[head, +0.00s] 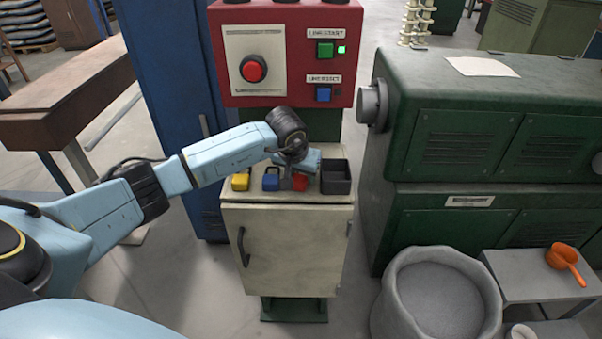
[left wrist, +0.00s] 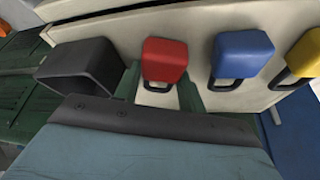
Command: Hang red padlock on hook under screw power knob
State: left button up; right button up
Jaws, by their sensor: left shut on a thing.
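The red padlock (head: 299,182) is on the top of the beige cabinet (head: 285,240), between a blue padlock (head: 271,182) and a dark grey open box (head: 336,178). My left gripper (head: 296,172) is over it, mostly hidden by its own wrist. In the left wrist view the fingers lie either side of the shackle of the red padlock (left wrist: 165,60), shut on it. A grey round knob (head: 372,104) sticks out from the green machine at right; I cannot tell whether it is the screw power knob. I cannot make out a hook. My right gripper is out of view.
A yellow padlock (head: 241,181) stands left of the blue one. A red control panel (head: 290,55) rises behind the cabinet. The green machine (head: 480,130) stands close on the right, a blue locker (head: 180,90) on the left. A grey tub (head: 436,300) is front right.

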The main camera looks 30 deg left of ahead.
pick_arm(q)
jog(key=o, duration=1)
jog(key=shift+f, duration=0.1)
jog(key=shift+o, duration=0.2)
jog(key=shift+p, duration=0.4)
jog(key=b+v, duration=0.1)
jog(key=v, duration=1.2)
jog(key=shift+s, duration=0.45)
